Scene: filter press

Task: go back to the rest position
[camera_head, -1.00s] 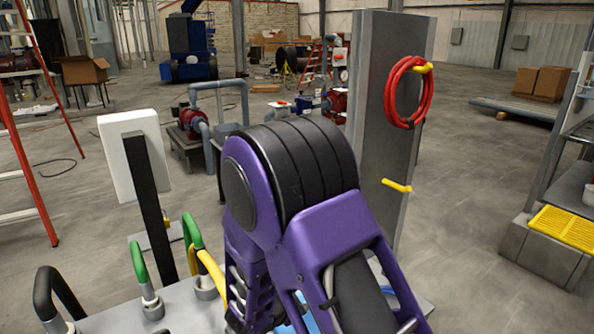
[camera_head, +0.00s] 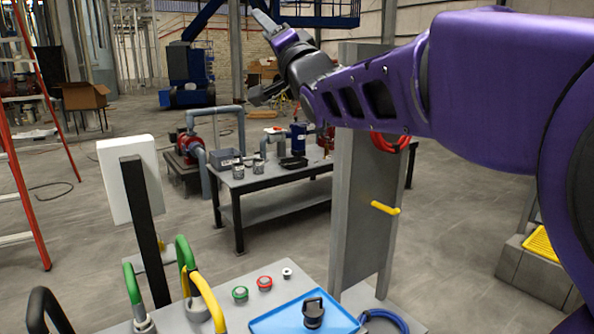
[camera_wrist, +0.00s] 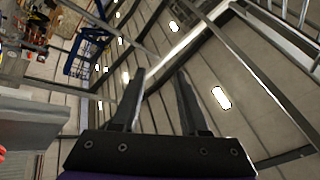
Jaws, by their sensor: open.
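My gripper shows in the wrist view (camera_wrist: 159,72) with its two dark fingers apart and nothing between them. It points at the roof beams and lamps, clear of any object. In the head view my purple arm stretches from the lower right across the top, and the gripper (camera_head: 268,25) is raised at the upper middle, partly hard to make out against the background.
A blue tray (camera_head: 262,323) with a black fitting (camera_head: 313,312) lies on the near bench, beside green and red buttons (camera_head: 264,283) and coloured handles (camera_head: 183,262). A white panel (camera_head: 130,180) stands at left. A table (camera_head: 275,178) with small parts stands behind.

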